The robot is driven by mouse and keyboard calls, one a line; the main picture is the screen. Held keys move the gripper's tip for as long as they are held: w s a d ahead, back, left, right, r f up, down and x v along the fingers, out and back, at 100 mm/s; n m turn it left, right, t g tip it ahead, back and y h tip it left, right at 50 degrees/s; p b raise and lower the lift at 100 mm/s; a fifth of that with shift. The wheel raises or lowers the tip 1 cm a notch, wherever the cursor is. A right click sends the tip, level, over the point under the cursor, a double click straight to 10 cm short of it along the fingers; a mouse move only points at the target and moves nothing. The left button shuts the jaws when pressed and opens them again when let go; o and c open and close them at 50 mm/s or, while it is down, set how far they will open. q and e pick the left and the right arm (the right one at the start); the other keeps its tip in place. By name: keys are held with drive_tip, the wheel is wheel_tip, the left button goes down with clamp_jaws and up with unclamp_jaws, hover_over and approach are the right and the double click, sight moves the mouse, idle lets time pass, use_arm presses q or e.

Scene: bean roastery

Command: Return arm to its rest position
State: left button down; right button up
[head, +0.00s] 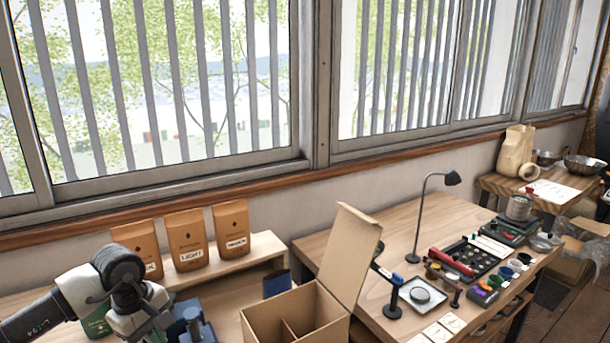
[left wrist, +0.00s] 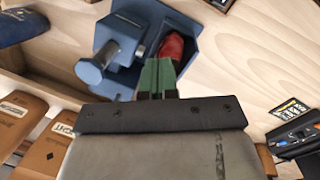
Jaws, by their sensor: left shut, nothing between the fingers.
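My left arm comes in from the lower left in the head view, and its gripper is hidden or out of frame there. In the left wrist view the left gripper (left wrist: 158,75) has its green-tipped fingers shut with nothing between them. They are in front of a blue fixture (left wrist: 125,45) holding a red piece (left wrist: 172,46); whether they touch it I cannot tell. A blue device (head: 196,326) also shows beside the arm in the head view. My right gripper is in neither view.
Orange bags (head: 186,241) stand on a wooden shelf behind the arm. A green bag (head: 97,322) is partly hidden by it. An open cardboard box (head: 290,318) stands to the right. A table beyond holds a lamp (head: 421,215) and a dark tray (head: 466,262).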

use_arm(q)
drive_tip(key=s+d+n+h, duration=0.35)
drive_tip(key=d+h, duration=0.55)
drive_tip(key=d, duration=0.9)
drive_tip(key=s+d+r+n+t+h, duration=0.1)
drive_tip(key=d+r+n+t+h, duration=0.4)
drive_tip(key=r+n+t+h, duration=0.7)
drive_tip(key=s+a+f+n+t+y, duration=0.2)
drive_tip(key=a+f+n+y, duration=0.45)
drive_tip(key=n+y, duration=0.7)
drive_tip(key=s+a+f+n+t+y, duration=0.1)
drive_tip(key=a+f+n+y, duration=0.65)
drive_tip(key=n, duration=1.15)
drive_tip(key=s+a+f+n+g+y, duration=0.1)
drive_tip(key=s+f+n+g, duration=0.45)
drive_tip(key=s, duration=0.45)
drive_tip(key=s+a+f+n+g+y, duration=0.1)
drive_tip(key=s+f+n+g, duration=0.3)
drive_tip(key=s+f+g, duration=0.45)
wheel_tip(320, 180, down, 26)
drive_tip(key=s, duration=0.3)
drive_tip(key=s+a+f, duration=0.2)
drive_tip(key=s+f, duration=1.3)
drive_tip(key=shift+s+a, duration=0.2)
drive_tip(key=shift+a, duration=0.1)
